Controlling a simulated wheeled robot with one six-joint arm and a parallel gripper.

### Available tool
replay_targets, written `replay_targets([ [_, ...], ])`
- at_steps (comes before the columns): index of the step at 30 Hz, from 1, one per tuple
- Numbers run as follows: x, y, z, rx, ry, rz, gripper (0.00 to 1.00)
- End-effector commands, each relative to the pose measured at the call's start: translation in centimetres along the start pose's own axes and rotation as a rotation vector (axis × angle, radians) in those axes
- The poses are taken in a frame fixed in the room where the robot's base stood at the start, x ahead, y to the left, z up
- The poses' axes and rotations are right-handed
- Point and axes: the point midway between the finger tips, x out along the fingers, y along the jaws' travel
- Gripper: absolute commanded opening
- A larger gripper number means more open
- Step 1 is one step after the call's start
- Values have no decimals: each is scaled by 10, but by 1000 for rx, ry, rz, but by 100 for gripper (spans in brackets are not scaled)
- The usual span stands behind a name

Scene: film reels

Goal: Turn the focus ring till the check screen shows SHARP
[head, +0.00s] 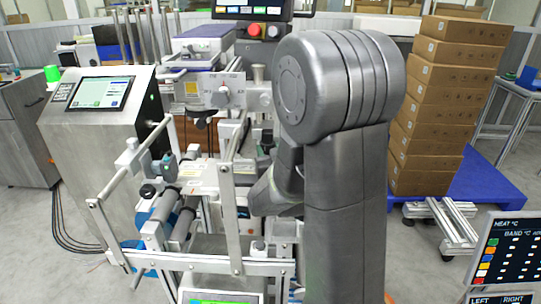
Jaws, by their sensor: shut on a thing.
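My own arm fills the middle of the head view, and its large grey joint blocks much of the machine. The far end of my arm (272,192) shows partly behind it, beside the upright rail. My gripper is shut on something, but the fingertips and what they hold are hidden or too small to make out. I cannot pick out the focus ring for certain.
Metal guard rails (226,184) stand close around the machine. A console with a lit tablet (100,93) stands at left. Stacked cardboard boxes (440,110) on a blue pallet (487,185) are at right. A heat panel (508,255) is at lower right. Open floor lies between.

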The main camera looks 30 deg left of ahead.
Motion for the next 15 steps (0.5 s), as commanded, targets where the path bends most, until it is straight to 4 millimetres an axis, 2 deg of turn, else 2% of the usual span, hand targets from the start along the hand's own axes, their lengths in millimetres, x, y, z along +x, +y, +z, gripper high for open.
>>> replay_targets([
  [11,0,0,-2,3,4,7,17],
  [12,0,0,-2,3,4,7,48],
  [14,0,0,-2,3,3,7,60],
  [15,0,0,-2,3,3,7,62],
])
